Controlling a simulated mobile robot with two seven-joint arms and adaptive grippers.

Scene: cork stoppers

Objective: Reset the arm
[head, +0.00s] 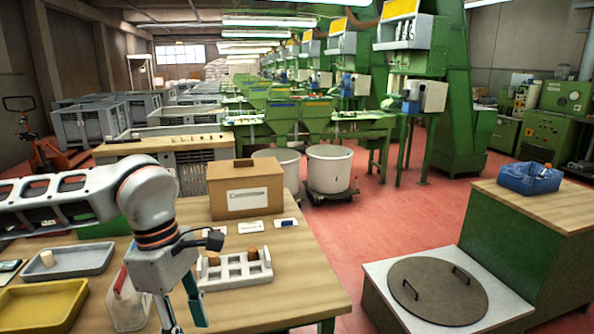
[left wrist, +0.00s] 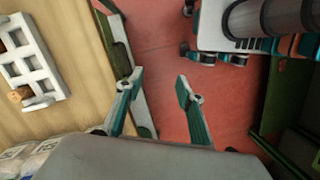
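My left arm comes in from the left of the head view over the wooden table, bent downward. Its gripper (head: 180,312) points down near the bottom edge. In the left wrist view the two teal fingers of this gripper (left wrist: 160,82) are spread apart with nothing between them; red floor and the table's edge show behind them. A white rack (head: 236,270) with square holes stands to the right of the gripper, holding brown corks (head: 253,254). The rack (left wrist: 30,62) also shows at the left of the wrist view. My right gripper is not in view.
A cardboard box (head: 246,190) stands at the table's back. A grey tray (head: 66,262), a yellow tray (head: 40,305) and a clear container (head: 128,303) are at the left. A blue crate (head: 530,178) sits on the right-hand bench. Red floor lies open between.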

